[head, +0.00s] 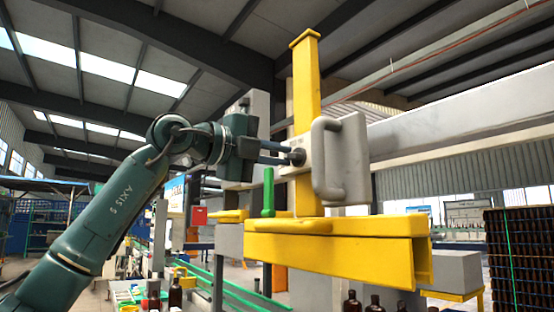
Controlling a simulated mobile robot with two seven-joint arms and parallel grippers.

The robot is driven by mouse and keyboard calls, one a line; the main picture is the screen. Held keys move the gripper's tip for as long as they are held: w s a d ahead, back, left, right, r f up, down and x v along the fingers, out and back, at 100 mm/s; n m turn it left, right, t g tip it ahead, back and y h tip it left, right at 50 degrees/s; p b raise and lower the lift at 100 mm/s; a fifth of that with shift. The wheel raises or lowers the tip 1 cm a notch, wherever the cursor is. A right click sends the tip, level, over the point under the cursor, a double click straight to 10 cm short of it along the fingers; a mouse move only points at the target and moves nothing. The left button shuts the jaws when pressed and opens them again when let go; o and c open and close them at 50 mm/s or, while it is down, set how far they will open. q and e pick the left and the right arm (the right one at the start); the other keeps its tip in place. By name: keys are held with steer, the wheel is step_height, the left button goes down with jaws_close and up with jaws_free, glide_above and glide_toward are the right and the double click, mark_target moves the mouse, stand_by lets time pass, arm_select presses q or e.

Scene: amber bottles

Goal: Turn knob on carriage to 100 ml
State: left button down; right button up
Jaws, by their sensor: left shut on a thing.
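The carriage (352,150) is a pale grey block with a large grey handle (328,165) on its front. It sits against a yellow upright post (306,85). A small dark knob (298,157) sticks out of the carriage's left side. My left gripper (289,156) reaches in from the left at the knob's height, and its dark fingers are shut on the knob. The fingers partly hide the knob, and I cannot read any ml marking or pointer. My right gripper is not in view.
A yellow horizontal beam (330,255) lies below the carriage. A green lever (268,190) stands just below my left gripper. Brown bottles (352,301) stand low in front. Stacked dark crates (522,255) are at the right. Open air lies left of the carriage above my arm.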

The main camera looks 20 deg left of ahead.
arm_select(q)
steer(key=shift+f+n+b, duration=0.2)
steer(key=shift+n+b, duration=0.2)
steer(key=shift+n, duration=0.8)
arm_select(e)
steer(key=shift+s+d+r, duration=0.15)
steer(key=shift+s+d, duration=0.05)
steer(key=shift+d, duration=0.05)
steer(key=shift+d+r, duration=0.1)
arm_select(q)
steer(key=c, duration=1.5)
jaws_free()
steer(key=shift+o, duration=0.2)
steer(key=shift+a, duration=0.1)
steer(key=b+v, duration=0.2)
steer(key=v, duration=1.1)
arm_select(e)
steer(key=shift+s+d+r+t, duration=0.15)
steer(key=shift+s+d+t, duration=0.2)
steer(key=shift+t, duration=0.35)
